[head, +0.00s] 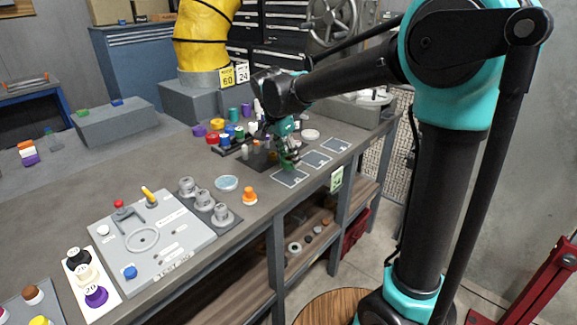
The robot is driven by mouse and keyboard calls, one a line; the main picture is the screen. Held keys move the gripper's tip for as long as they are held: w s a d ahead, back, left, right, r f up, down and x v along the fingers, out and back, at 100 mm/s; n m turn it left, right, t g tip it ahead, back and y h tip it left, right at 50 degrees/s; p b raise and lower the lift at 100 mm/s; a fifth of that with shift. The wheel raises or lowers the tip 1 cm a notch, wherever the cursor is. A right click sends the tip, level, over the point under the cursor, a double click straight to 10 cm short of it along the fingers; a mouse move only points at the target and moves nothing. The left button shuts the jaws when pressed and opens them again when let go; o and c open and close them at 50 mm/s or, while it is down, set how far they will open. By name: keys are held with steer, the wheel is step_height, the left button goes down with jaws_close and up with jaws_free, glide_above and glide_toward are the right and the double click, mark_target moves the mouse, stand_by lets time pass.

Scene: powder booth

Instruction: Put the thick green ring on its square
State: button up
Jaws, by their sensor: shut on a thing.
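My gripper (289,161) is at the end of my arm over the workbench, low at the back edge of the nearest dark square. It is shut on the thick green ring (289,166), which shows as a small dark green shape at the fingertips. The fingers hide part of the ring, and I cannot tell whether it touches the bench. Three dark squares with pale outlines lie in a row: the nearest (290,177), the middle one (316,159) and the far one (336,145). Their markings are too small to read.
Several coloured cylinders (217,125) stand behind and left of my gripper. Small dark and brown blocks (258,157) stand close to its left. An orange piece (249,196), a pale round dish (227,183) and a grey control panel (150,238) are nearer. The bench's front edge runs beside the squares.

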steer(key=shift+f, duration=1.9)
steer(key=o, duration=1.4)
steer(key=shift+f, duration=0.1)
steer(key=shift+c, duration=0.2)
steer(key=v, duration=1.2)
steer(key=s+d+f+n+y, duration=0.1)
steer(key=s+d+f+n, duration=0.1)
steer(key=d+f, duration=0.5)
steer(key=s+d+f+n+y, duration=0.1)
steer(key=s+d+f+n, duration=0.2)
steer(key=d, duration=0.6)
steer(key=s+d+f+n+t, duration=0.2)
steer(key=s+d+f+n, duration=0.2)
steer(key=s+d+f, duration=0.6)
step_height(320, 180, down, 3)
steer(key=shift+s+d+r+n, duration=0.1)
steer(key=shift+s+d+n, duration=0.25)
steer(key=shift+s, duration=0.6)
